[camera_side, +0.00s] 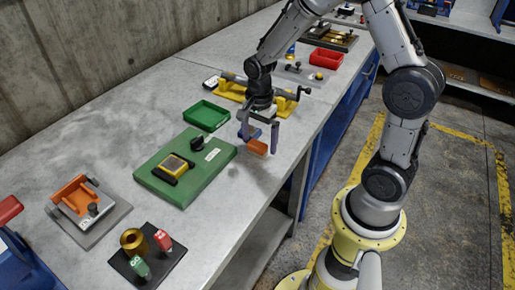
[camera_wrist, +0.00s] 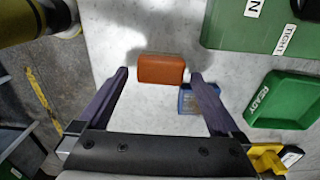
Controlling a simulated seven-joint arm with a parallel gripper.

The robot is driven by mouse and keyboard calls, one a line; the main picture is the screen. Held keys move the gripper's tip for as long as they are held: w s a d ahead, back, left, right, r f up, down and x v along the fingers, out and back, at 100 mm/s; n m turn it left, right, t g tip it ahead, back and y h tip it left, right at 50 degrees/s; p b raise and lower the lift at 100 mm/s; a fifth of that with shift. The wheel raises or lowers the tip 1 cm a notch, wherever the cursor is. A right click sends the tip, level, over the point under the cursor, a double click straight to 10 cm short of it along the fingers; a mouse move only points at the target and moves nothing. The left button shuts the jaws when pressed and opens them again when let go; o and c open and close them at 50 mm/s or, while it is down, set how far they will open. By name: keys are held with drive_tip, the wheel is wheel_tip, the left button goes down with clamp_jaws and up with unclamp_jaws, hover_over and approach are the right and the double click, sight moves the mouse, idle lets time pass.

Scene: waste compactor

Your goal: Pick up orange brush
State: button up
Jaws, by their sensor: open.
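The orange brush (camera_side: 257,147) lies on the grey bench top, close to the bench's front edge. In the wrist view the orange brush (camera_wrist: 160,68) shows as a rounded orange-brown block. My gripper (camera_side: 259,141) is over it, pointing down, with its two fingers spread. In the wrist view my gripper (camera_wrist: 159,76) is open, with one fingertip on each side of the brush and a small gap at each side. I cannot tell how far the fingertips are above the bench.
A blue object (camera_wrist: 187,100) lies close to the brush, partly behind a finger. A green tray (camera_side: 206,115) and a green board (camera_side: 185,167) with a yellow device (camera_side: 173,166) are nearby. A yellow fixture (camera_side: 284,105) stands behind my gripper. Bare bench lies in front of the board.

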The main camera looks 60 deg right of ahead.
drive_tip(key=shift+f, duration=0.85)
drive_tip(key=shift+c, duration=0.3)
drive_tip(key=c, duration=1.3)
drive_tip(key=shift+r, duration=0.1)
drive_tip(key=shift+c, duration=0.2)
